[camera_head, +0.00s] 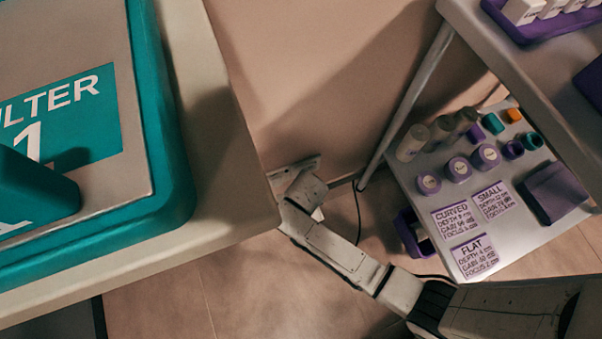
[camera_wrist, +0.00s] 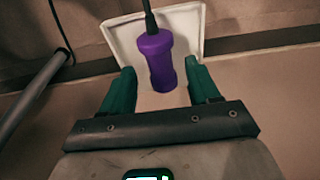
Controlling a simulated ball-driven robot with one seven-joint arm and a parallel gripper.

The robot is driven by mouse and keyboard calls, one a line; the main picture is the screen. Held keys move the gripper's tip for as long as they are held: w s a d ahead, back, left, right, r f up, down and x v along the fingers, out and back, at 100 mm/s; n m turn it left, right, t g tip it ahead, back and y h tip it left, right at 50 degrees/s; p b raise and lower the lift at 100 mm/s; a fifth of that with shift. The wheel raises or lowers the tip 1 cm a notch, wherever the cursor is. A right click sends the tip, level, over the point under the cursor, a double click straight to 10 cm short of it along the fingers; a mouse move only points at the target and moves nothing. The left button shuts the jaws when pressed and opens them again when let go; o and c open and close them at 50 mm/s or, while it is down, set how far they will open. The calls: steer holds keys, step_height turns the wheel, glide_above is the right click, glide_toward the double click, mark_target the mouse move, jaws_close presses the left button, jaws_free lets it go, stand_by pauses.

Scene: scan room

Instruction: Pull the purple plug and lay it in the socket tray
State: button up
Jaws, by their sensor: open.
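The purple plug (camera_wrist: 158,62) is in the wrist view, with a black cable running up from its top end. A pale, square plate (camera_wrist: 190,18) with a raised rim lies behind it. I cannot tell how the plug's lower end meets the plate. My gripper (camera_wrist: 160,68) is open, with one teal finger on each side of the plug. A gap shows at the left finger; the right fingertip is close to the plug, and contact is unclear. In the head view my arm reaches down beside the wall and hides the plug. I cannot identify the socket tray with certainty.
A bench with a teal-framed panel (camera_head: 122,185) fills the left. A cart at right has a lower shelf (camera_head: 410,178) with bottles, purple jars and labelled cards. A purple container (camera_head: 408,235) is low beside it. A cart leg (camera_wrist: 28,100) stands left in the wrist view.

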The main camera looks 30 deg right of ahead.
step_height(320, 180, up, 10)
steer(key=s+p, duration=0.1)
steer(key=p, duration=0.4)
steer(key=shift+s+a+f, duration=0.15)
steer(key=shift+s+f, duration=0.05)
steer(key=shift+f, duration=0.05)
steer(key=s+d+r+n, duration=0.2)
steer(key=s+d+r, duration=1)
steer(key=s+r, duration=0.15)
step_height(320, 180, up, 33)
steer(key=p, duration=3.2)
steer(key=shift+w+g+p, duration=0.15)
steer(key=shift+g+p, duration=0.15)
steer(key=shift+g, duration=0.1)
steer(key=shift+d+r, duration=0.1)
